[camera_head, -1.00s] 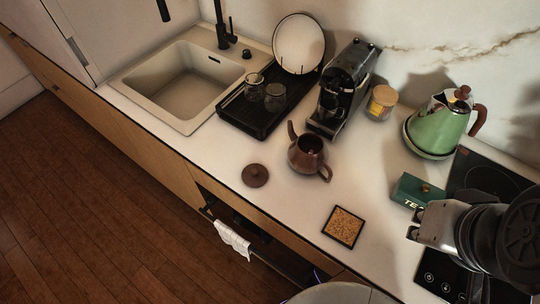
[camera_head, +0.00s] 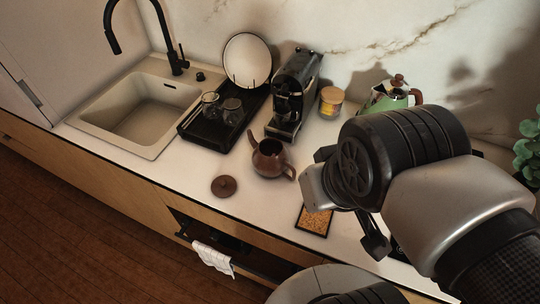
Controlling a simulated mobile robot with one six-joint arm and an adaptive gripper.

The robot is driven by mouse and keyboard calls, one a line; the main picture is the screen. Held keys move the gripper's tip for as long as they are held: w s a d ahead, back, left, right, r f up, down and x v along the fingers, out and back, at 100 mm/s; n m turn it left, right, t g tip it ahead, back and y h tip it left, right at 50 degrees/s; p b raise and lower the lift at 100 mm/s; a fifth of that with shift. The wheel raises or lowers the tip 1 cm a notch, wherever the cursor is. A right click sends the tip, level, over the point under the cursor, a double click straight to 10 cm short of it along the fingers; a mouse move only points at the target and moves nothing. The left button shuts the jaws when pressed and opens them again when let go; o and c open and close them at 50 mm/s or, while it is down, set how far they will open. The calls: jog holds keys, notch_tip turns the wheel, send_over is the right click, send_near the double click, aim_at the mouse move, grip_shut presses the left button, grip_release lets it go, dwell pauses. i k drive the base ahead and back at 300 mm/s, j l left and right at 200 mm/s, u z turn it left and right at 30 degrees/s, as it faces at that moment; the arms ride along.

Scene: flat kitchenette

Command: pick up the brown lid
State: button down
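The brown lid (camera_head: 224,186) is a small round disc with a knob. It lies on the white counter near its front edge, apart from the brown teapot (camera_head: 268,158), which stands open-topped to its upper right. My gripper (camera_head: 372,236) is at the right, well away from the lid. My large wrist joints hide most of it, and only dark finger-like parts show past the silver housing. I cannot see its fingertips clearly, nor anything held in it.
A framed cork trivet (camera_head: 315,219) lies right of the lid, partly behind my arm. Behind are a black drying tray (camera_head: 208,135) with glasses, a coffee machine (camera_head: 291,98), a jar (camera_head: 331,101) and a green kettle (camera_head: 384,99). Counter around the lid is clear.

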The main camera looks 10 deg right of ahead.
aim_at(224, 186)
jog(key=i+j+u, duration=0.2)
jog(key=j+u, duration=0.3)
jog(key=i+j+u, duration=0.2)
jog(key=u, duration=0.3)
